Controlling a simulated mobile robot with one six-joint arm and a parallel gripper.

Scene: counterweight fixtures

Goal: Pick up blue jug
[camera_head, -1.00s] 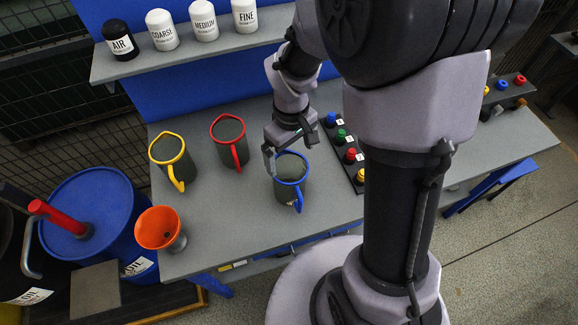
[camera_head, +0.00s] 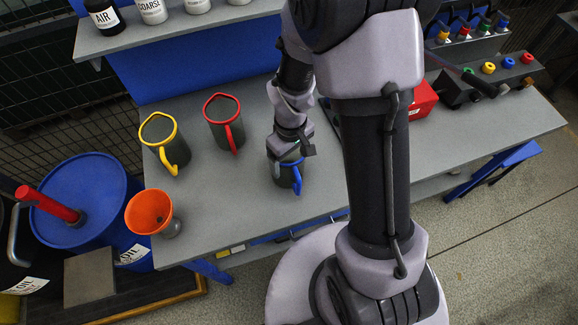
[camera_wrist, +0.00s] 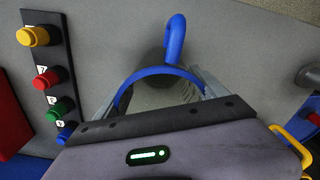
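The blue jug (camera_head: 286,177) is a dark grey jug with a blue rim and handle, upright on the grey workbench (camera_head: 250,200). My gripper (camera_head: 287,157) is directly over its top and hides most of the rim in the head view. In the wrist view, the blue jug (camera_wrist: 160,93) lies between the two fingers of my gripper (camera_wrist: 160,88), one at each side of the rim. The fingers are spread apart around the jug. Whether they touch it is not clear. Its blue handle points away from my palm.
A red-rimmed jug (camera_head: 222,124) and a yellow-rimmed jug (camera_head: 164,141) stand to the left. An orange funnel (camera_head: 150,212) is at the bench's left edge. A button strip (camera_wrist: 45,75) lies beside the blue jug. A shelf (camera_head: 170,32) with bottles runs behind.

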